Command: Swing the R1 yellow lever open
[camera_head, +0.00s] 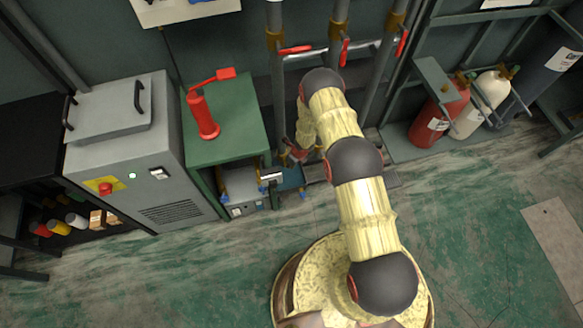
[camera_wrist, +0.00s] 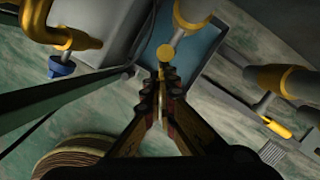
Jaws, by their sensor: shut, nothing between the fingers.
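In the wrist view, my gripper (camera_wrist: 162,75) is shut, with its fingertips together and nothing between them. A small yellow round-ended part (camera_wrist: 165,52) shows just beyond the fingertips, below a grey pipe end; I cannot tell whether they touch. A yellow lever (camera_wrist: 277,127) sticks out from a pipe fitting at the right, apart from the fingers. No R1 label is readable, so I cannot tell which is the R1 lever. In the head view, my arm reaches down toward the low pipework, and its links hide most of the gripper there.
Vertical pipes carry red-handled valves (camera_head: 296,49). A green bench (camera_head: 236,115) with a red pump (camera_head: 203,115) stands left, beside a grey machine (camera_head: 122,150). Gas cylinders (camera_head: 437,117) stand right. In the wrist view, a blue-knobbed fitting (camera_wrist: 61,66) is at left. Open floor lies right.

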